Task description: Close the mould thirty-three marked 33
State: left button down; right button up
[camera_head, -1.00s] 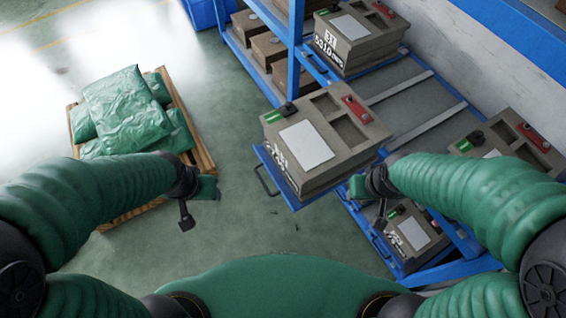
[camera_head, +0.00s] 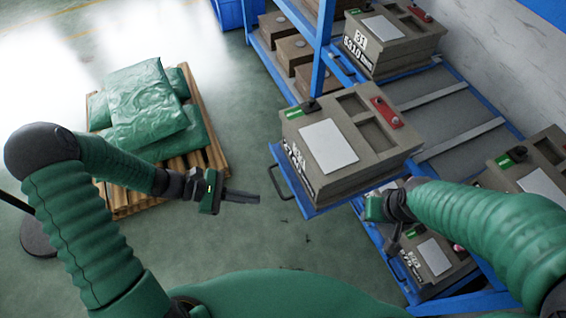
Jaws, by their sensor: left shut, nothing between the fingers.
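A grey-brown mould (camera_head: 345,145) sits on a blue pulled-out tray (camera_head: 282,178) that juts from the rack toward the left. It has a white plate, a green tag, a red part and open pockets on top. The white marking on its front side is too small to read surely. My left gripper (camera_head: 240,197) is shut and empty, over the floor to the left of the tray and apart from it. My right gripper (camera_head: 391,240) is low to the right of the tray, near a lower mould (camera_head: 436,257). Its fingers are small and partly hidden, and their state is unclear.
Another mould (camera_head: 391,40) stands on the rack behind. One more (camera_head: 540,175) is at the right. The blue rack post (camera_head: 322,50) rises behind the tray. A wooden pallet (camera_head: 205,130) with green sacks (camera_head: 150,105) lies left. Floor between pallet and tray is free.

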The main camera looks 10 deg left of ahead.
pick_arm(q)
jog(key=w+a+n+t+h+b, duration=0.1)
jog(key=w+a+n+t+h, duration=0.1)
jog(key=w+a+n+t, duration=0.5)
send_near(291, 151)
jog(key=shift+t, duration=0.3)
jog(key=x, duration=0.4)
jog(key=p+x, duration=0.1)
jog(key=x, duration=0.1)
jog(key=shift+w+d+f, duration=0.1)
jog(key=shift+w+f, duration=0.05)
jog(key=shift+f, duration=0.15)
jog(key=shift+d, duration=0.35)
pick_arm(e)
jog(key=shift+s+f, duration=0.25)
jog(key=shift+f, duration=0.15)
pick_arm(q)
jog(key=shift+w, duration=0.1)
pick_arm(e)
jog(key=shift+a+r, duration=0.1)
